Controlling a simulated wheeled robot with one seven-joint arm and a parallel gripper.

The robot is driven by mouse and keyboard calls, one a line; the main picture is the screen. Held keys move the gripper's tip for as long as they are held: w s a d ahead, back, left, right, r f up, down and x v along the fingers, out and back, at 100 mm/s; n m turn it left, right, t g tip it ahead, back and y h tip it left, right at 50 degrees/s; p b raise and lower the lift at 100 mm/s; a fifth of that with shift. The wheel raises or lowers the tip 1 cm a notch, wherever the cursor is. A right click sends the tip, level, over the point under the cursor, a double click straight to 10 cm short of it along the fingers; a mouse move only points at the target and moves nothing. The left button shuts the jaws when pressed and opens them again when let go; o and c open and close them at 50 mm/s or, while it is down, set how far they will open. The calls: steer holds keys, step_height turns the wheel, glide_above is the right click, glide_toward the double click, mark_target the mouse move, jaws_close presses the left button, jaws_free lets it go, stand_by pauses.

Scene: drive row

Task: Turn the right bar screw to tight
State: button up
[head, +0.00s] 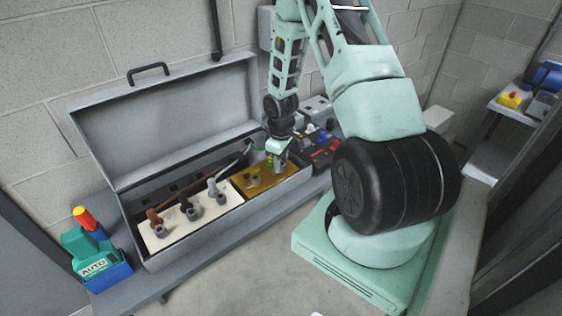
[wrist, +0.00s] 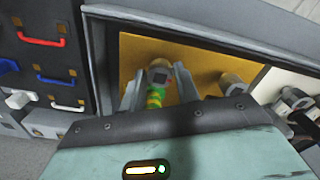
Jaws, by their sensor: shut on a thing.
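The brass bar (head: 262,186) lies in the right part of an open grey metal box; it also fills the middle of the wrist view (wrist: 200,58). My gripper (head: 277,161) points down at the bar's right end. In the wrist view, the fingers of my gripper (wrist: 159,80) are shut on the right bar screw (wrist: 160,70), one on each side. A green and yellow striped cable (wrist: 155,97) runs to this screw. The fingers partly hide the screw, and its tightness cannot be seen. A second bar screw (head: 254,178) stands to the left, clear of my gripper; it shows in the wrist view (wrist: 231,84).
A pale plate (head: 172,236) with brown, black and grey cables on its posts lies left of the bar. The box's front wall (head: 225,228) and raised lid (head: 165,115) bound the space. A dark panel with coloured switches (wrist: 50,70) stands beside the box. A teal and blue device (head: 95,255) sits left.

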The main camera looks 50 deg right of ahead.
steer(key=m+b, duration=0.1)
steer(key=m, duration=0.3)
steer(key=m+b, duration=0.2)
steer(key=m, duration=0.3)
steer(key=m+b, duration=0.1)
steer(key=m, duration=0.3)
steer(key=shift+m, duration=2)
steer(key=o, duration=0.9)
steer(key=shift+r, duration=0.1)
